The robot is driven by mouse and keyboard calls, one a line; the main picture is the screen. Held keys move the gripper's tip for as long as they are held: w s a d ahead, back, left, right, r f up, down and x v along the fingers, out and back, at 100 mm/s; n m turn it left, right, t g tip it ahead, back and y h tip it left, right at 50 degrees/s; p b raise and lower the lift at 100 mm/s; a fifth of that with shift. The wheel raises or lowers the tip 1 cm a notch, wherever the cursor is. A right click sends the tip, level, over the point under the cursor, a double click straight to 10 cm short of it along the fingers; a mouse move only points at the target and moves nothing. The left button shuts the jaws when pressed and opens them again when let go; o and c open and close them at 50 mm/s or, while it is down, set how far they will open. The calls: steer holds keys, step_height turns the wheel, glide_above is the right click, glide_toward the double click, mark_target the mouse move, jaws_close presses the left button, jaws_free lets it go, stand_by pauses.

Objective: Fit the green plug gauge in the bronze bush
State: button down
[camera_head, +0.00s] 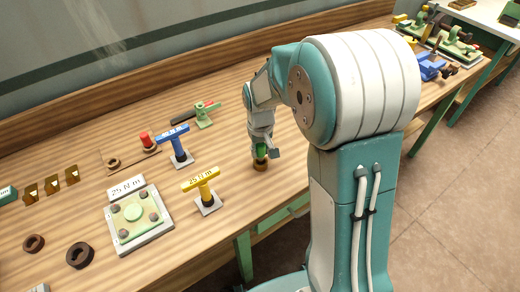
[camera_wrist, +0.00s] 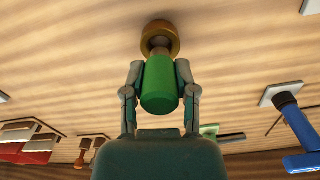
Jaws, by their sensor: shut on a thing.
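My gripper (camera_head: 261,146) is low over the front part of the wooden bench, shut on the green plug gauge (camera_head: 261,151). In the wrist view my gripper (camera_wrist: 160,68) has one finger on each side of the green plug gauge (camera_wrist: 160,86). The bronze bush (camera_head: 260,165) is directly beneath the gauge on the bench. In the wrist view the bronze bush (camera_wrist: 148,34) is a round ring at the gauge's far end. The gauge's narrower grey part reaches the bush opening; how deep it sits I cannot tell.
A yellow T-handle tool (camera_head: 201,186) and a blue one (camera_head: 173,142) stand on square bases to the left. A green fixture (camera_head: 204,115) is behind. Bench wood right around the bush is clear.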

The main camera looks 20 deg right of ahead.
mark_target(260, 157)
steer(key=shift+f, duration=1.45)
steer(key=shift+c, duration=1.6)
jaws_free()
step_height(260, 157, up, 11)
steer(key=shift+w+a+r, duration=0.1)
steer(key=shift+r, duration=0.3)
